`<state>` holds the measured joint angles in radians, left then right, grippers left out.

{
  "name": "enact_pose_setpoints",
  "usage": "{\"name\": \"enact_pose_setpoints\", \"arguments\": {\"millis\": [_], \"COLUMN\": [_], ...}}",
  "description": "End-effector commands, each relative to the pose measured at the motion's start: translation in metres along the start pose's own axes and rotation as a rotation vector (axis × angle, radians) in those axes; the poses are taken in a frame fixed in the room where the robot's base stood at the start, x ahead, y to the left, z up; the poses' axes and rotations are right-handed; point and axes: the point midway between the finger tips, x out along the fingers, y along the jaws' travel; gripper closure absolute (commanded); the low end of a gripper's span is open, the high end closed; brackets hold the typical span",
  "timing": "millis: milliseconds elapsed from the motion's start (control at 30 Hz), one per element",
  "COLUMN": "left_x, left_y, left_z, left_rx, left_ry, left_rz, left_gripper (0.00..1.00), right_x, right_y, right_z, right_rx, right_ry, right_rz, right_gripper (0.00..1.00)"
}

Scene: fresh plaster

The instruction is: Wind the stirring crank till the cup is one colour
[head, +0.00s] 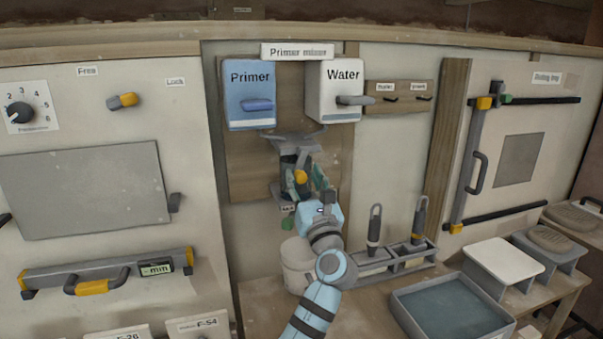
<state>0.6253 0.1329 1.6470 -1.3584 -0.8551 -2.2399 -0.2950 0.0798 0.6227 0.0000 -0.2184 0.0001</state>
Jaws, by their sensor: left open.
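The primer mixer hangs on the wall, with a blue Primer tank (249,94) and a white Water tank (335,92) above a dark mixing cup (289,158). A small yellow knob (300,176), which looks like the crank's handle, shows at the front of the cup. My left gripper (310,183) reaches up from below and is open, its fingers around or just in front of the knob. I cannot tell whether they touch it. The cup's contents and their colour are hidden. My right gripper is not in view.
A white bucket (297,265) stands below, beside my left arm. A rack (392,261) with two grey-handled tools and a blue-filled tray (451,307) are on the bench to the right.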

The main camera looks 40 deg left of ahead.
Motion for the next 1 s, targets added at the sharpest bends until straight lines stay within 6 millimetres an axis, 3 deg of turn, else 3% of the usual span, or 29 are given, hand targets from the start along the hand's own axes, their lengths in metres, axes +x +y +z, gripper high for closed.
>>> {"name": "enact_pose_setpoints", "arguments": {"millis": [300, 567, 1000], "left_x": [0.0066, 0.0061, 0.0050], "left_y": [0.0044, 0.0033, 0.0001], "left_z": [-0.0001, 0.0000, -0.0007], "left_rx": [0.000, 0.000, -0.040], "left_ry": [0.000, 0.000, -0.002], "left_rz": [0.003, 0.002, 0.016], "left_gripper": [0.57, 0.99, 1.00], "right_x": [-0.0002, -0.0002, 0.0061], "right_y": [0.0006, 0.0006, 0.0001], "right_z": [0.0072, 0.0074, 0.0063], "right_rx": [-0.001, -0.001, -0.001], "right_ry": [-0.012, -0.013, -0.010], "right_rz": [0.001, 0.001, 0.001], "right_gripper": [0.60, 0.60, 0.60]}}
